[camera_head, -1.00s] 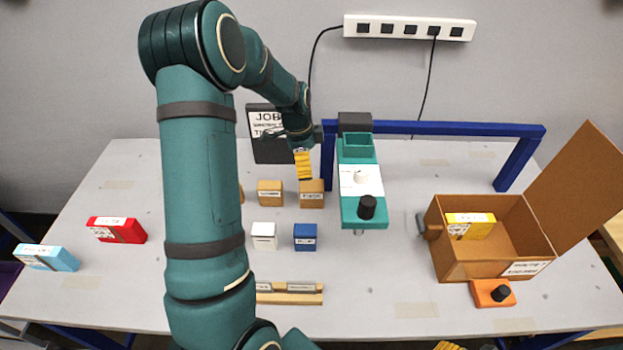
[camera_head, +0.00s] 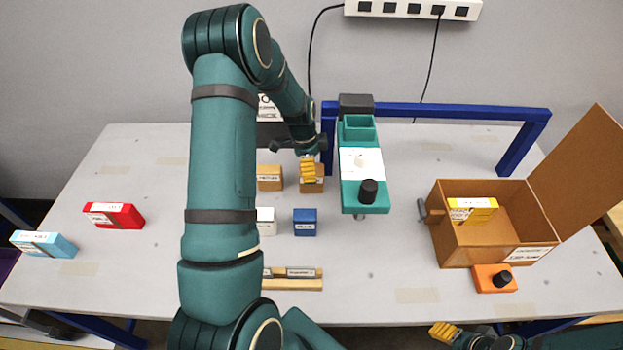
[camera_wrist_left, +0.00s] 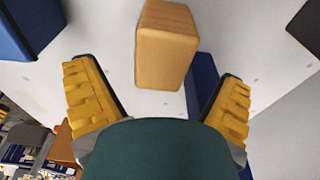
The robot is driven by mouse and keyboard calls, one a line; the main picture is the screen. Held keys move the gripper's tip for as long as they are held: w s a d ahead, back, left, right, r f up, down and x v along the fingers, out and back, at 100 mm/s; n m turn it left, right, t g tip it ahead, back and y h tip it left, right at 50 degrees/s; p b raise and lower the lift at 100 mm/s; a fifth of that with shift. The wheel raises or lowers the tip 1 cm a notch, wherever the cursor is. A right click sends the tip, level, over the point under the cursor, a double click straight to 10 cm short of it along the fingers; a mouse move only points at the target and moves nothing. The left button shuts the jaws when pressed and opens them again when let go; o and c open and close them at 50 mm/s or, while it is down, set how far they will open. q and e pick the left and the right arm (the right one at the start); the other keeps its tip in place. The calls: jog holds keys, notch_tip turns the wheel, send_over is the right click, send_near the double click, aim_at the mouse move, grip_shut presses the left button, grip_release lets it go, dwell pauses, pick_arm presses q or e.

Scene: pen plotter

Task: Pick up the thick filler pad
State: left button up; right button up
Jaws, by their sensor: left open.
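Two tan blocks with small labels I cannot read stand mid-table in the head view, a left one (camera_head: 269,178) and a right one (camera_head: 312,186). I cannot tell from the labels which is the thick filler pad. My left gripper (camera_head: 309,170) points down just above the right tan block and hides part of it. In the left wrist view this tan block (camera_wrist_left: 167,48) lies ahead, between the open yellow fingers (camera_wrist_left: 160,105), which appear apart from it. My right gripper (camera_head: 445,332) shows only partly at the bottom edge, away from the blocks.
A blue frame (camera_head: 440,109) and the teal plotter head (camera_head: 363,195) stand close right of my left gripper. A blue block (camera_head: 305,222) and a white block (camera_head: 266,222) are in front. An open cardboard box (camera_head: 470,246) is at right. Red (camera_head: 113,215) and light-blue (camera_head: 43,244) boxes lie left.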

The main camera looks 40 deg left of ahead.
aim_at(318, 188)
pick_arm(q)
jog(key=f, duration=0.4)
jog(key=shift+w+d, duration=0.1)
jog(key=shift+w, duration=0.1)
jog(key=c, duration=1.3)
jog(key=shift+r, duration=0.15)
